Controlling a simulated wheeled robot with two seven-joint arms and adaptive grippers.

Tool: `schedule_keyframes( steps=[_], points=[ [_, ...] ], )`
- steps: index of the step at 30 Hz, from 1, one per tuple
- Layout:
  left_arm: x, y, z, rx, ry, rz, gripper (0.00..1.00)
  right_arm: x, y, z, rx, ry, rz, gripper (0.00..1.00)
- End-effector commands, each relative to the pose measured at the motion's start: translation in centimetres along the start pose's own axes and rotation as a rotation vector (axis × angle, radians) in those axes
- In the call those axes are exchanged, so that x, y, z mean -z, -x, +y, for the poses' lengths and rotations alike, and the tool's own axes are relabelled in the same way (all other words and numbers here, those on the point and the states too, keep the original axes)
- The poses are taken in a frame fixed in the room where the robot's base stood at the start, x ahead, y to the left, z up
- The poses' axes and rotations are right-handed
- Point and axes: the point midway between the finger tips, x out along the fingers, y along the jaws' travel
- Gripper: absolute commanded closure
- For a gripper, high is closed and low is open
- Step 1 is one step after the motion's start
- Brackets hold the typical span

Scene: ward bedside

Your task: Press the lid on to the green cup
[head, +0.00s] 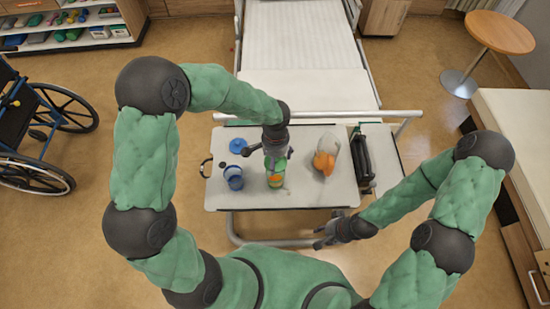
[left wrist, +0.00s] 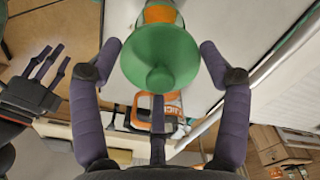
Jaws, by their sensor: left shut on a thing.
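The green cup (head: 275,178), with an orange band, stands upright on the overbed table, right of the blue cup. My left gripper (head: 274,152) is directly above it, fingers down, and hides much of its top. In the left wrist view the green lid (left wrist: 160,58), round with a knob, sits between my left gripper's fingers, which are shut on it. The cup's orange band (left wrist: 160,15) shows just beyond the lid's edge. Whether the lid is fully seated cannot be told. My right gripper (head: 322,236) is empty at the table's front edge, fingers apart, also at the left in the wrist view (left wrist: 48,68).
A blue cup (head: 233,180) and a blue round piece (head: 238,146) lie left on the white table (head: 300,198). An orange and white object (head: 325,156) and a dark case (head: 361,157) stand right. The table's front strip is clear.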

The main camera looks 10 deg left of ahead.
Motion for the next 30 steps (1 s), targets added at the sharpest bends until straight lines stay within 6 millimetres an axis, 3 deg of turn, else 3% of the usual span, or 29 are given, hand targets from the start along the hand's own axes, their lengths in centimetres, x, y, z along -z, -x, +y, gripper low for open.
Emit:
schedule_keyframes(
  steps=[24, 30],
  points=[
    [0.0, -5.8, 0.0, 0.000, -0.001, -0.001, 0.39, 0.2, -4.1, 1.5, 0.000, 0.000, 0.000, 0.60],
    [0.0, -6.4, 0.0, 0.000, -0.001, 0.000, 0.39, 0.2, -4.5, 1.6, 0.000, 0.000, 0.000, 0.60]
  ],
)
